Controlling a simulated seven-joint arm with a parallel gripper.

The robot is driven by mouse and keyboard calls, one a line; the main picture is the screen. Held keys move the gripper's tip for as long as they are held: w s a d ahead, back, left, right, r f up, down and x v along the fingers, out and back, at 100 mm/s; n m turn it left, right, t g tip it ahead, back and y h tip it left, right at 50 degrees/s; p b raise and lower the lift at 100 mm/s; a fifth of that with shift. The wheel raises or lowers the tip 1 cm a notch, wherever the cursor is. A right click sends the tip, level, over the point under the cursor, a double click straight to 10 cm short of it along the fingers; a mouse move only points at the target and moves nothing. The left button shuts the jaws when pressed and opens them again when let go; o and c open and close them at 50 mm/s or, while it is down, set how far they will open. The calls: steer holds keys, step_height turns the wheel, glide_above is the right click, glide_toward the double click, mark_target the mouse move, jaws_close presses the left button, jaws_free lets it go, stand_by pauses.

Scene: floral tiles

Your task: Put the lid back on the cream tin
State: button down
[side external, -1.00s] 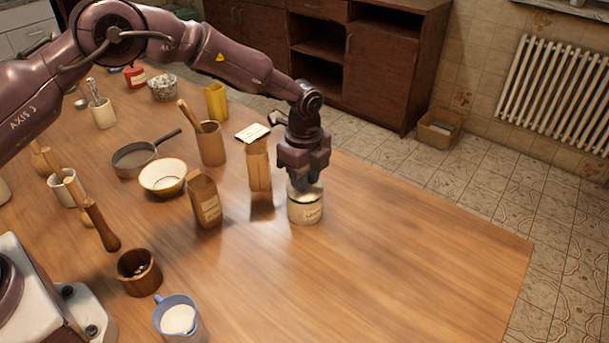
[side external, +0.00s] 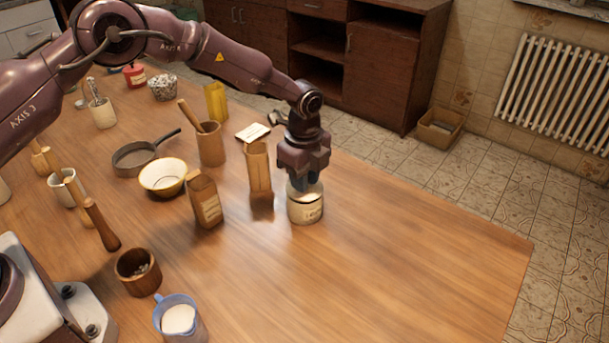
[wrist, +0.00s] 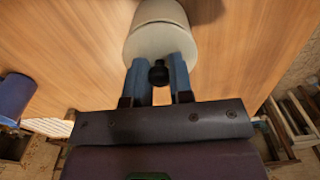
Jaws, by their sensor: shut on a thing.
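The cream tin (side external: 305,210) stands upright on the wooden table, directly below my gripper (side external: 305,184). It has a label on its side. Its lid (side external: 294,190) shows as a pale rim at the top of the tin, under the fingers. In the wrist view the lid (wrist: 158,40) is a pale disc with a dark round knob (wrist: 158,73), and the blue fingers of my gripper (wrist: 158,75) are closed on both sides of that knob. The tin's body (wrist: 160,12) shows behind the lid. I cannot tell whether the lid is fully seated.
A tall wooden holder (side external: 258,168) and a brown labelled packet (side external: 206,202) stand to the left of the tin. A cream bowl (side external: 163,178), a pan (side external: 134,156) and a blue jug (side external: 178,318) are farther left. The table to the right is clear.

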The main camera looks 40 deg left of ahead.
steer(key=shift+f, duration=0.15)
stand_by(0.7)
steer(key=shift+c, duration=2.3)
jaws_free()
steer(key=shift+r, duration=3.5)
jaws_close()
